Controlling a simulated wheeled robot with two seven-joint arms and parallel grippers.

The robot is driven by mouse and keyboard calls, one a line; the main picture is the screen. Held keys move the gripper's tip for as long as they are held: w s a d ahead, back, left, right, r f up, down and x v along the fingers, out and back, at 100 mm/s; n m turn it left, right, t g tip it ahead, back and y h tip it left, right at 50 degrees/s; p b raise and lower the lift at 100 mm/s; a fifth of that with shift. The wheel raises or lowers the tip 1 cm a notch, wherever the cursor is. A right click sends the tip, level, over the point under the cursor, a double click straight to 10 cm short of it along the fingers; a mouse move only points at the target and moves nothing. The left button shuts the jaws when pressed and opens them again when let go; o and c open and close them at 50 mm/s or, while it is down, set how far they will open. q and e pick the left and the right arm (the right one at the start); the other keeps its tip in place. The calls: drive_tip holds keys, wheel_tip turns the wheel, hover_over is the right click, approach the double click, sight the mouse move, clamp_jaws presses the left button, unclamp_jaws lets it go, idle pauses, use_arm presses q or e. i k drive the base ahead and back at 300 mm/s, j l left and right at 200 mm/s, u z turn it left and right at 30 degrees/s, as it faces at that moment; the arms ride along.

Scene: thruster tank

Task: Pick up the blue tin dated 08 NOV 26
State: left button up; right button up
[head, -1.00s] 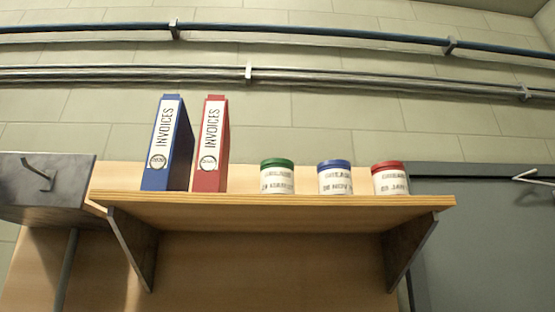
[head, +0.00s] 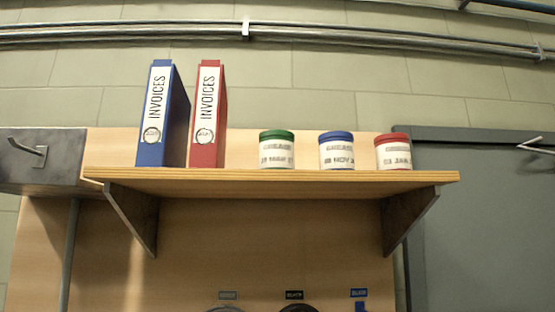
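The blue tin (head: 337,150) stands upright on the wooden shelf (head: 270,176), with a blue lid and a white label. Its label seems to read GREASE and a blurred date like 08 NOV; the year cannot be read. A green-lidded tin (head: 277,149) stands to its left, its date seeming to read MAR. A red-lidded tin (head: 394,150) stands to its right, its date seeming to read 03 JAN. The tins are apart from each other. Neither of my grippers is in view.
A blue binder (head: 157,115) and a red binder (head: 207,115), both marked INVOICES, stand on the shelf's left part. Brackets hold the shelf on a wooden board (head: 270,250). A grey box with a hook (head: 40,158) is at left, a grey cabinet (head: 480,230) at right.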

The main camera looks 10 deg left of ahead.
sight(336, 151)
drive_tip(key=l+u, duration=0.25)
drive_tip(key=l, duration=0.45)
drive_tip(key=l+u, duration=0.25)
drive_tip(key=l, duration=0.45)
